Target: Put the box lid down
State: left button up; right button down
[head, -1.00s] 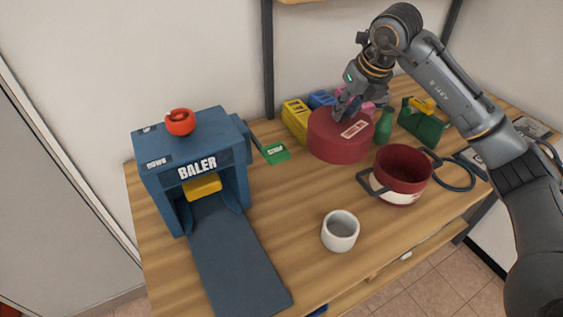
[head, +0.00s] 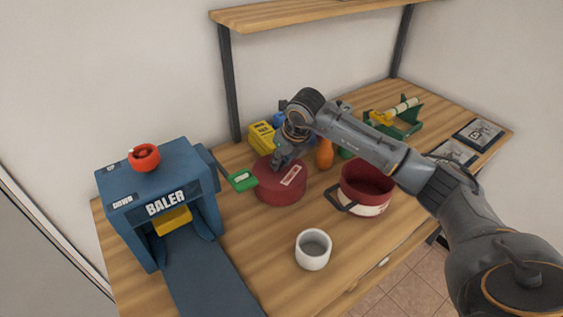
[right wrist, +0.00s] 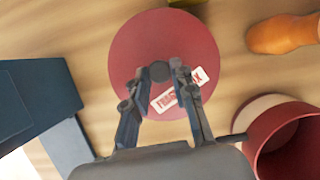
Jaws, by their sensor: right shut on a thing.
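The box lid (head: 277,192) is a red, round, drum-like piece with a white label on top. It is upright behind the middle of the table, between the baler and an open red pot. My right gripper (head: 281,162) comes down from above onto it. In the right wrist view, its fingertips (right wrist: 160,73) are closed around a dark knob at the middle of the red lid (right wrist: 165,33). I cannot tell whether the lid's underside touches the table or something below it. My left gripper is not in view.
The blue baler (head: 160,190) stands left, its green-ended lever (head: 240,180) close beside the lid. The open red pot (head: 372,206) is to the right, a white cup (head: 313,252) in front. A yellow box (head: 261,137) and an orange object (head: 324,153) are behind. A shelf (head: 310,12) overhangs the back.

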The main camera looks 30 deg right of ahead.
jog(key=shift+f, duration=0.85)
jog(key=c, duration=1.1)
grip_release()
jog(key=shift+r, duration=0.25)
jog(key=shift+s+r, duration=0.1)
jog(key=shift+r, duration=0.2)
jog(key=b+v, duration=0.2)
jog(key=v, duration=0.9)
